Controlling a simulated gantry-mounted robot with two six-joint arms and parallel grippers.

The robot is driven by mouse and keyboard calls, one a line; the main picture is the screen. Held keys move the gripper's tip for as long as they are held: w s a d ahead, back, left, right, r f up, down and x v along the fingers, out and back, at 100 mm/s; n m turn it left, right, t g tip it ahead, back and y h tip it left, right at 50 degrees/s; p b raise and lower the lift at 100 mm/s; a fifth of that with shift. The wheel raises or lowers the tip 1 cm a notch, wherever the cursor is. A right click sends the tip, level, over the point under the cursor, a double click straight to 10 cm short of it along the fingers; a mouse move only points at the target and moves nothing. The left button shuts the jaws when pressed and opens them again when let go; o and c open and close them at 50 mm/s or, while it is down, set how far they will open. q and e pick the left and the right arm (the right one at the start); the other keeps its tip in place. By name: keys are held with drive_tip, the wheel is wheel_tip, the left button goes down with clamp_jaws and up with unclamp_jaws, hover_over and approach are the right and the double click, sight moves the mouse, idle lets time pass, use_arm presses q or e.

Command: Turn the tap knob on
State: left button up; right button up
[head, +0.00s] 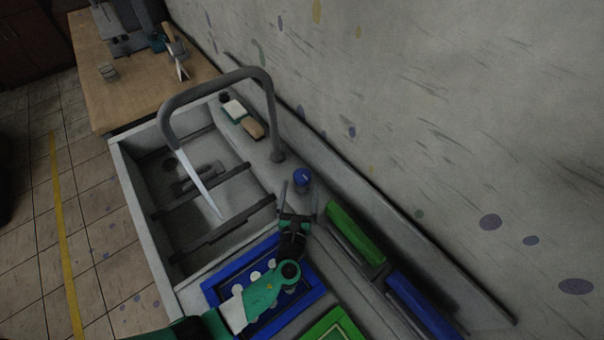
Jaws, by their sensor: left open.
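The tap knob (302,176) is a short round piece with a blue top, on the sink ledge near the base of the tall grey tap (270,100). My left gripper (300,194) is open, with its two fingers pointing at the knob. The knob shows between or just beyond the fingertips; I cannot tell whether they touch it. A white stream that looks like water (196,183) runs from the spout down into the sink (232,192). My right gripper is not in view.
A sponge (233,109) and a brown brush or block (253,128) lie on the ledge behind the tap. Blue-framed (212,293) and green-framed (338,326) screens lie under my left arm. Green (352,232) and blue (420,305) bars stand along the wall. A wooden table (110,85) is at the back.

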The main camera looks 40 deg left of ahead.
use_arm(q)
drive_tip(key=p+v, duration=0.1)
drive_tip(key=v, duration=0.5)
idle(0.3)
